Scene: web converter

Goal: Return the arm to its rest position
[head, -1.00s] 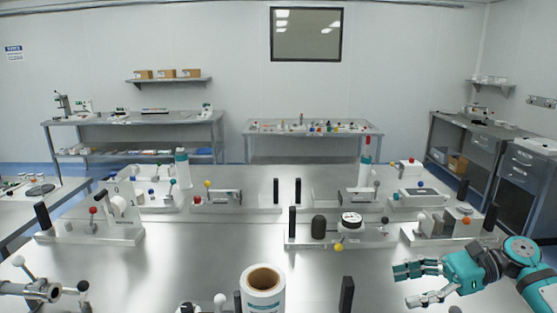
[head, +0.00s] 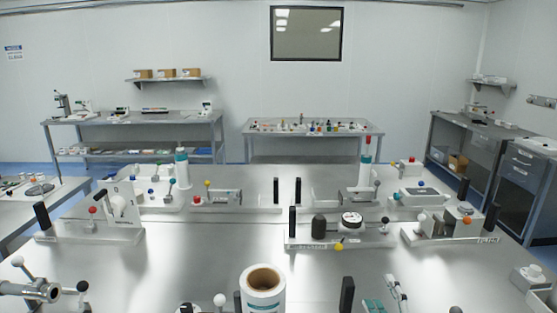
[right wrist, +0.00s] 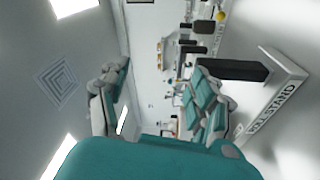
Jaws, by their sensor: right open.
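My right gripper (head: 384,296) shows only by its fingers at the bottom edge of the head view, right of centre. Its teal and grey fingers point away from me over the steel table. In the right wrist view the gripper (right wrist: 160,76) has its fingers spread wide with nothing between them. The rest of the right arm is out of the head view.
A white roll (head: 264,281) stands at the bottom centre, with a black post (head: 347,294) between it and my right fingers. A metal fixture with ball knobs (head: 36,291) is at lower left. Several fixtures line the table's far half.

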